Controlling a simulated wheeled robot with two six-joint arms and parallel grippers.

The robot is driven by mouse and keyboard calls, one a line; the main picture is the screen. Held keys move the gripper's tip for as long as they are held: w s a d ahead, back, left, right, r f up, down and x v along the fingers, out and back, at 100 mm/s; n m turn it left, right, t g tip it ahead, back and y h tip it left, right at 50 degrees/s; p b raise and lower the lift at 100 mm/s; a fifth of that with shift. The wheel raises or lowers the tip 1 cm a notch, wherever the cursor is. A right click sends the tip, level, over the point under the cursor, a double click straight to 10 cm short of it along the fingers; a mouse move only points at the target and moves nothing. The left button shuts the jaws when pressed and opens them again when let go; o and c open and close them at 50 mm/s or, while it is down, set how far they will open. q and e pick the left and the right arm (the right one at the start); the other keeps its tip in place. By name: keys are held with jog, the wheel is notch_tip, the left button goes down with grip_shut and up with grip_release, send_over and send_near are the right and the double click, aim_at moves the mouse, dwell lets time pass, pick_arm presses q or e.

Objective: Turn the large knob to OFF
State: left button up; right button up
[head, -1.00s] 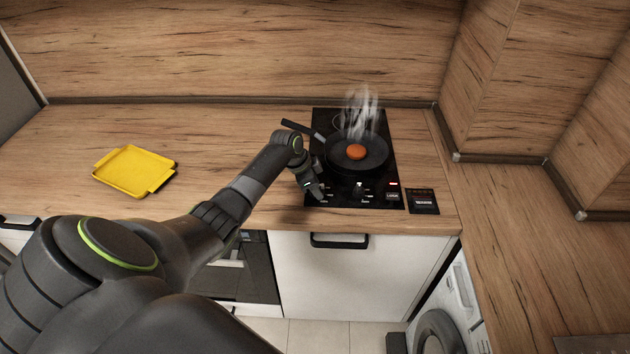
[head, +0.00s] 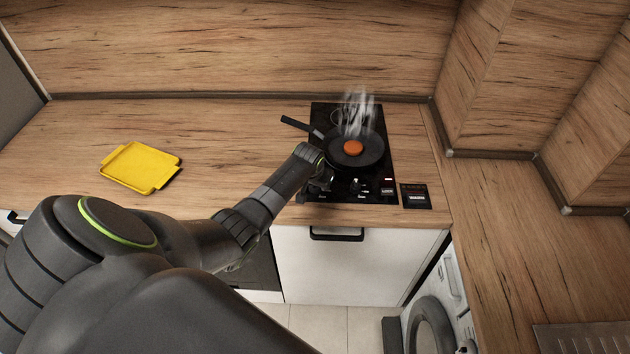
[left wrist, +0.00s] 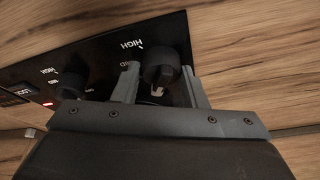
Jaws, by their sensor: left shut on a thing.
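In the left wrist view a dark round knob (left wrist: 160,66) sits on the black cooktop panel, with a HIGH label beside it. My left gripper (left wrist: 160,80) has one finger on each side of this knob and is shut on it. A second, smaller-looking knob (left wrist: 72,86) stands to its left, outside the fingers. In the head view my left gripper (head: 318,186) is at the front left of the cooktop (head: 340,196), and my arm hides the gripped knob there. The knob's pointer direction cannot be made out. My right gripper is not in view.
A black pan (head: 368,160) with an orange-brown round piece of food (head: 354,148) steams on the cooktop, close behind my gripper. Its handle (head: 296,124) points back left. A yellow tray (head: 140,167) lies on the left counter. The counter between tray and cooktop is clear.

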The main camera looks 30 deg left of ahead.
pick_arm(q)
jog(key=n+y, duration=0.1)
jog(key=n, duration=0.2)
jog(key=n+g+y, duration=0.1)
jog(key=n, duration=0.2)
jog(key=shift+w+d, duration=0.1)
jog(key=shift+n+g, duration=0.3)
dwell(0.3)
jog(key=o, duration=1)
jog(key=shift+c, duration=0.2)
jog(key=shift+b+v, duration=0.3)
jog(key=shift+v, duration=0.65)
jog(key=b+v, duration=0.2)
jog(key=v, duration=1.3)
jog(key=shift+d+r, duration=0.15)
jog(key=shift+d, duration=0.1)
